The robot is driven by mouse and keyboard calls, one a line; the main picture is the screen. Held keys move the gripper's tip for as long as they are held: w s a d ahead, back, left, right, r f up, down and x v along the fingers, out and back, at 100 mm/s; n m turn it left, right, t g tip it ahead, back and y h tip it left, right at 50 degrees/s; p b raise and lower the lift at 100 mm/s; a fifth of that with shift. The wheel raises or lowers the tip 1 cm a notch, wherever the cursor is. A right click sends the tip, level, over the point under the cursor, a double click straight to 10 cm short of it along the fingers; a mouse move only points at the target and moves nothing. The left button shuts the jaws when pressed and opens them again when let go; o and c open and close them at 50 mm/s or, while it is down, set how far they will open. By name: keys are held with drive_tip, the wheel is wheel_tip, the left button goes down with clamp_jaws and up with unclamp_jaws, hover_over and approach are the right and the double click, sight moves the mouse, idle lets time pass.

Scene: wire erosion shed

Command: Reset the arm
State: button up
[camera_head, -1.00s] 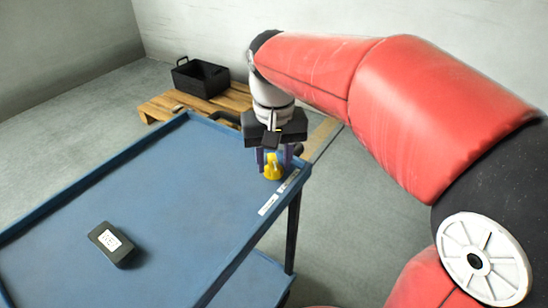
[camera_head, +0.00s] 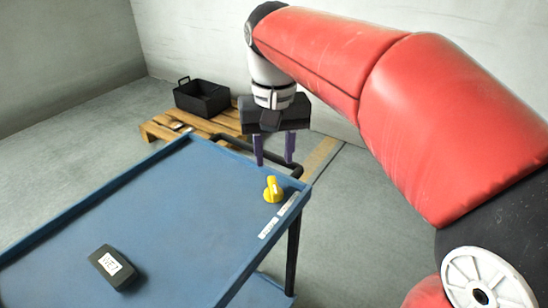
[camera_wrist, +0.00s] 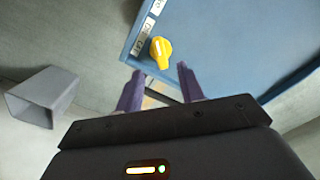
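My gripper (camera_head: 274,161) is open and empty, with its two purple fingers apart. It hangs above the far right corner of the blue cart top (camera_head: 185,210). A yellow knob-like part (camera_head: 273,189) lies on the cart top near its right edge, below and in front of the fingers, with nothing touching it. In the wrist view the yellow part (camera_wrist: 160,50) lies beyond the open fingertips (camera_wrist: 158,82), near the labelled edge of the cart. My red arm reaches in from the right side of the head view.
A black device with a white label (camera_head: 112,267) lies on the cart at front left. A black open crate (camera_head: 202,98) and a small item (camera_head: 178,126) sit on a wooden pallet (camera_head: 160,130) behind the cart. A grey hollow box (camera_wrist: 45,97) shows in the wrist view.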

drive_tip(key=s+d+f+m+t, duration=0.1)
drive_tip(key=s+d+f+t, duration=0.4)
drive_tip(key=s+d+f, duration=0.4)
drive_tip(key=s+d, duration=0.3)
drive_tip(key=s, duration=0.1)
drive_tip(key=shift+f+t, duration=0.25)
drive_tip(key=shift+t, duration=0.05)
idle(0.4)
